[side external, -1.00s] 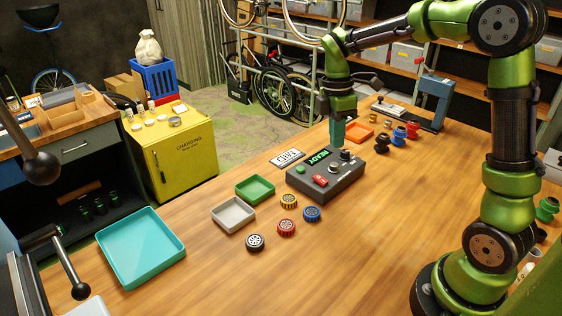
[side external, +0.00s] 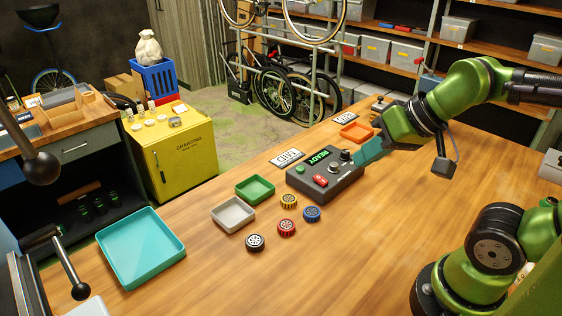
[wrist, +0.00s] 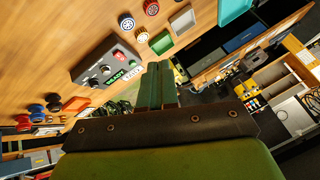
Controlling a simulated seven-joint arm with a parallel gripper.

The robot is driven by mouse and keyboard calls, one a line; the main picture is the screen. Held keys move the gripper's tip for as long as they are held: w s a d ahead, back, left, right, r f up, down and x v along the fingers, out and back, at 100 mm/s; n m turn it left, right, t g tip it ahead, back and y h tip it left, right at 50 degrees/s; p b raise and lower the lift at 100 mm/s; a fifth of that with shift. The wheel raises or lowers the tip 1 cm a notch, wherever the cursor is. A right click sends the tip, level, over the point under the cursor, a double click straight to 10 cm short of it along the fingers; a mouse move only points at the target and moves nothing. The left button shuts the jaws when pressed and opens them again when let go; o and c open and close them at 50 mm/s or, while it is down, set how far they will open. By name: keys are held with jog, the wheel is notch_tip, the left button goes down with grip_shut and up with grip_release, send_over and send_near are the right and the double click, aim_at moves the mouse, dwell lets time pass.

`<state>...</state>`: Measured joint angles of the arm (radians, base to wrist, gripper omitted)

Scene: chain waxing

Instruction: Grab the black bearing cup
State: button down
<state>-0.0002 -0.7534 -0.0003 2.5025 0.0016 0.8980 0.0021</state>
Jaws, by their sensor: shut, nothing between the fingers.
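The control box (side external: 325,174) stands between my gripper and the cups. A green tray (side external: 255,199), a grey tray (side external: 217,225) and a large teal tray (side external: 101,240) lie to the left. The table front right of the cups is clear.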

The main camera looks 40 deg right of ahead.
jog(key=c, duration=1.8)
grip_release()
jog(key=shift+c, duration=0.2)
jog(key=o, duration=1.4)
jog(key=n+g+h, duration=0.1)
jog(key=g+h, duration=0.1)
jog(key=g, duration=0.5)
send_over(254, 240)
jog(key=f, duration=1.9)
jog(key=shift+w+a, duration=0.1)
jog(key=shift+w, duration=0.2)
jog(key=shift+s+f, duration=0.15)
jog(key=shift+f, duration=1.15)
jog(key=shift+s+f, duration=0.1)
jog(key=shift+f, duration=1.2)
